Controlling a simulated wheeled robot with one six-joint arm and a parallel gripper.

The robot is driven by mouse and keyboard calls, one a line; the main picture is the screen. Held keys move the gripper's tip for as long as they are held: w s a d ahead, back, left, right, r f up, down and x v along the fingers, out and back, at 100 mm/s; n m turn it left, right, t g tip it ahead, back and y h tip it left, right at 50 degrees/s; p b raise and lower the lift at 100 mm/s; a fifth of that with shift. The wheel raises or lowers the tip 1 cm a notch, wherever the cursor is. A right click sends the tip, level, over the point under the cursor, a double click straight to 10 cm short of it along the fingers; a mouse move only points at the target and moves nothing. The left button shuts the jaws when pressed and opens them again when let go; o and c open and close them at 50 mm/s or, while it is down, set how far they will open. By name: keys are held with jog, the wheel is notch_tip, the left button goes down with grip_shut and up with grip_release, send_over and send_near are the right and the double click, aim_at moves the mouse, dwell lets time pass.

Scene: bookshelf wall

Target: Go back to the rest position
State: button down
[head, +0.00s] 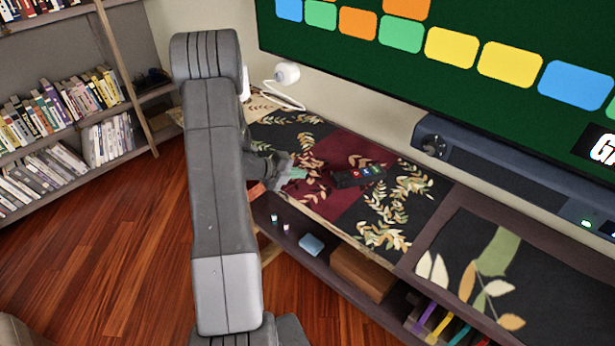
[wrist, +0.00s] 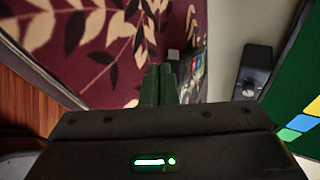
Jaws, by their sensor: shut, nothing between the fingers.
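My gripper (head: 289,178) is above the leaf-patterned top of the low cabinet, left of a dark device with coloured buttons (head: 360,175). In the wrist view my gripper's fingers (wrist: 160,85) are together with nothing between them. The device shows partly behind the fingers in the wrist view (wrist: 197,65). My arm crosses the left middle of the head view and hides part of the cabinet and floor.
The low cabinet (head: 452,188) runs along the wall under a large screen (head: 390,55) and a dark soundbar (head: 520,175). Its open shelf holds a wooden box (head: 362,272) and a blue item (head: 311,244). A bookshelf (head: 140,75) stands at left. Wooden floor (head: 100,240) is clear.

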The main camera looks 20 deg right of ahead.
jog(key=v, duration=0.2)
jog(key=w+v, duration=0.1)
jog(key=v, duration=0.2)
jog(key=shift+w+a, duration=0.15)
jog(key=shift+a, duration=0.05)
